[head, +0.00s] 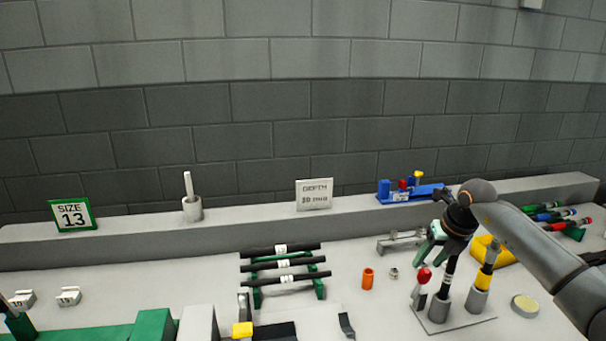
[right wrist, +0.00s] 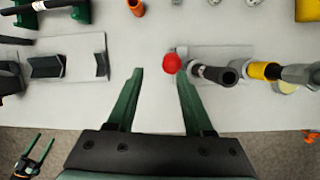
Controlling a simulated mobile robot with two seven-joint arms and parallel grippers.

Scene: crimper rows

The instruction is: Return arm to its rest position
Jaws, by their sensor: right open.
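My right gripper (head: 430,254) hangs over the right part of the table, fingers down, beside a stand with upright tools. In the right wrist view its two green fingers (right wrist: 160,74) are apart with nothing held between them. A red-tipped tool (head: 423,276) stands close to the right finger in that view (right wrist: 171,63); I cannot tell whether they touch. A black-handled tool (right wrist: 215,74) stands beside it in the stand. My left gripper (right wrist: 38,146) shows small at the lower left of the right wrist view, its green fingers apart and empty.
An orange cup (head: 368,279) and a rack of black bars (head: 319,289) lie left. A raised ledge (head: 140,235) runs along the wall.

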